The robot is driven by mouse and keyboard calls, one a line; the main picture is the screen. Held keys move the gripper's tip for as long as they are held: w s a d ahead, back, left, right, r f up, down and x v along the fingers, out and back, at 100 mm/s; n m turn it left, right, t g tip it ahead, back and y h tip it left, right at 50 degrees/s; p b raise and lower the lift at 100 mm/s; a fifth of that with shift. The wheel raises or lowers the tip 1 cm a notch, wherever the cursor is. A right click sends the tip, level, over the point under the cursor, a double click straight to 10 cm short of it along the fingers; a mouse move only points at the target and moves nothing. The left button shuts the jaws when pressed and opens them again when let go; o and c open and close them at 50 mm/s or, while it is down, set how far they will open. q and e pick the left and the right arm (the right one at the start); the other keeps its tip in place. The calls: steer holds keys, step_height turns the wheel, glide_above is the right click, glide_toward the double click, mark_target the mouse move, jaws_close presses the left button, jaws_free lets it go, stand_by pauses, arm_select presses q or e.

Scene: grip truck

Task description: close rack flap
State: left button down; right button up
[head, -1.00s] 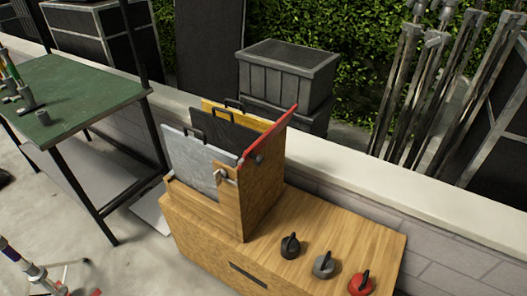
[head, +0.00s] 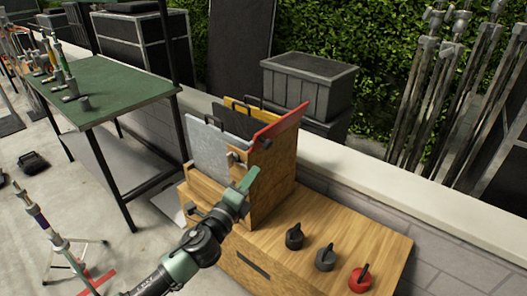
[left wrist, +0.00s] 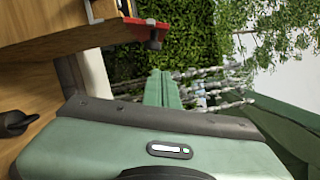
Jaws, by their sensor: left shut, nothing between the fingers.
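The wooden rack (head: 270,185) stands on a wooden cabinet, with grey, black and yellow panels upright in its slots. Its red flap (head: 283,124) sits along the top right edge, slanting up and out to the right. The red flap also shows at the top of the left wrist view (left wrist: 147,29). My left gripper (head: 247,180) is in front of the rack's near end, below the flap, its green fingers shut and empty. The shut fingers (left wrist: 163,90) appear apart from the flap in the left wrist view. My right gripper is not in view.
A green table (head: 105,90) is at left. A low wall (head: 400,195) runs behind, with a grey crate (head: 308,85) beyond.

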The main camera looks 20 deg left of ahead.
mark_target(256, 146)
arm_select(q)
steer(key=w+a, duration=0.1)
steer(key=w, duration=0.2)
steer(key=w+r+p, duration=0.1)
steer(key=w, duration=0.3)
steer(key=w+a+r+p, duration=0.1)
steer(key=w, duration=0.2)
steer(key=shift+w+a, duration=0.35)
steer(key=shift+w, duration=0.05)
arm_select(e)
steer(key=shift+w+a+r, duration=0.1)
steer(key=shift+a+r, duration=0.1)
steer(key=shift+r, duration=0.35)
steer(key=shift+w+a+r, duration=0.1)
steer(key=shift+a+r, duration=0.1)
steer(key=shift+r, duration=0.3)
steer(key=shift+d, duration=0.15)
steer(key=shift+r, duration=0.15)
